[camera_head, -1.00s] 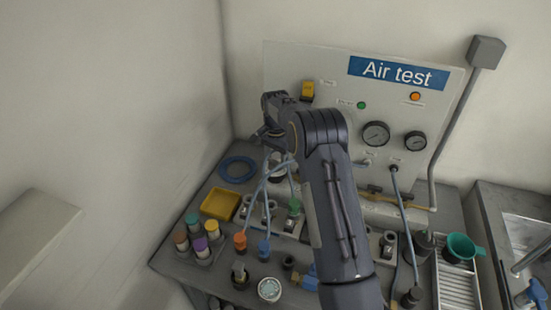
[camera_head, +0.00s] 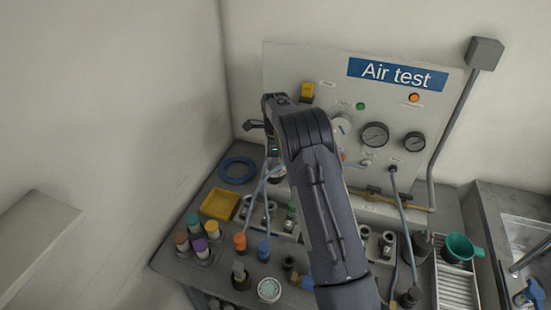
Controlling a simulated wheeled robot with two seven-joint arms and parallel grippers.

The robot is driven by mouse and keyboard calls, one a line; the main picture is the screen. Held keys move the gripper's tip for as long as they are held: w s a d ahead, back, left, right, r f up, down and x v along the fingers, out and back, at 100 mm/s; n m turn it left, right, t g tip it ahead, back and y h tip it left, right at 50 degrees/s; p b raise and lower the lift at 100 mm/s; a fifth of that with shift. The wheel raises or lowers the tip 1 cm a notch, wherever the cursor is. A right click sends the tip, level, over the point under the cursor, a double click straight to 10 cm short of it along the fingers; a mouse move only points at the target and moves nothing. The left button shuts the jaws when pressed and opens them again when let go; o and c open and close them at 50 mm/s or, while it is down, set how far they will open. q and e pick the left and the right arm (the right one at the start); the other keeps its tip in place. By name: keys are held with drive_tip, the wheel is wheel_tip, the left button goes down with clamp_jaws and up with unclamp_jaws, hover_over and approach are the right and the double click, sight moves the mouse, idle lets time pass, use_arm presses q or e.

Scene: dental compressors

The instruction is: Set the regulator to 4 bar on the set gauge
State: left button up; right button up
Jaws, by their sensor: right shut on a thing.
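My right arm reaches up from the bottom across the bench to the left part of the Air test panel (camera_head: 290,68). My right gripper (camera_head: 271,143) is shut on what seems to be the regulator knob, which the gripper and wrist mostly hide. Two round dark-rimmed gauges, a larger one (camera_head: 375,134) and a smaller one (camera_head: 415,141), are on the panel to the right. A pale round dial (camera_head: 341,127) shows partly beside my arm. Needle readings and small labels are too small to read. My left gripper is not in view.
A yellow switch (camera_head: 307,91) is above the gripper. Blue hoses hang below it to fittings on the bench. A yellow tray (camera_head: 220,204), a blue hose coil (camera_head: 237,169) and colored-capped bottles (camera_head: 201,246) stand left. A green cup (camera_head: 461,247) is at right.

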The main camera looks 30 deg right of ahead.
drive_tip(key=m, duration=0.3)
drive_tip(key=shift+m, duration=0.3)
drive_tip(key=shift+m+p, duration=0.45)
drive_tip(key=shift+m, duration=1.25)
drive_tip(key=o, duration=1)
drive_tip(key=shift+r+b, duration=0.7)
drive_tip(key=shift+r, duration=3.25)
